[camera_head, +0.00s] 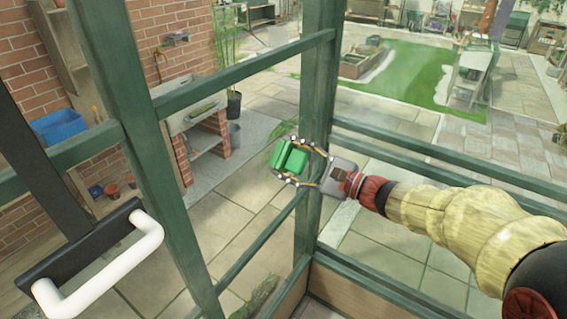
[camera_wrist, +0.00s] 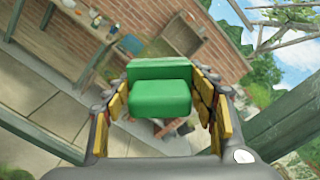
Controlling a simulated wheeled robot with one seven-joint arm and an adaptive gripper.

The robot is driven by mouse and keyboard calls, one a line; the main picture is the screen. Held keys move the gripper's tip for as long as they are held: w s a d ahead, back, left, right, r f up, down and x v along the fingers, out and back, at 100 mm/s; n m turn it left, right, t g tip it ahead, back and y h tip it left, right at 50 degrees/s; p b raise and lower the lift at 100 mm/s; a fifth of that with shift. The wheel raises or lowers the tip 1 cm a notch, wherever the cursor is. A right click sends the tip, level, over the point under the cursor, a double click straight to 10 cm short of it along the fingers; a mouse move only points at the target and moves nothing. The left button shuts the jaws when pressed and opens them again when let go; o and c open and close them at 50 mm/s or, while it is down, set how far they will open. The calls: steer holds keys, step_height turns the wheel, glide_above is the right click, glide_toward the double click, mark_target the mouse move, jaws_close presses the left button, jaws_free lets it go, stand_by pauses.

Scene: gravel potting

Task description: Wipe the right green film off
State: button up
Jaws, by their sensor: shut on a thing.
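My gripper (camera_head: 283,160) is shut on a green block-shaped sponge (camera_head: 292,158), held up beside a green upright of the glazed frame. In the wrist view the sponge (camera_wrist: 160,98) sits between the two yellow-padded fingers, with a raised step at its back. I cannot tell whether the sponge touches glass. A faint green patch (camera_head: 284,127) shows just above the sponge in the head view; whether it is film on the glass or a plant behind is unclear. No other green film can be told apart for certain from the greenery outside.
A white door handle (camera_head: 100,275) is at the front left. Beyond are a blue crate (camera_head: 68,124), a sink bench (camera_head: 192,108), paving and a lawn (camera_head: 415,82).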

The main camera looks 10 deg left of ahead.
mark_target(304, 164)
steer(key=shift+d, duration=0.1)
steer(key=shift+b+v, duration=0.45)
steer(key=shift+v, duration=2.5)
steer(key=shift+v, duration=1.5)
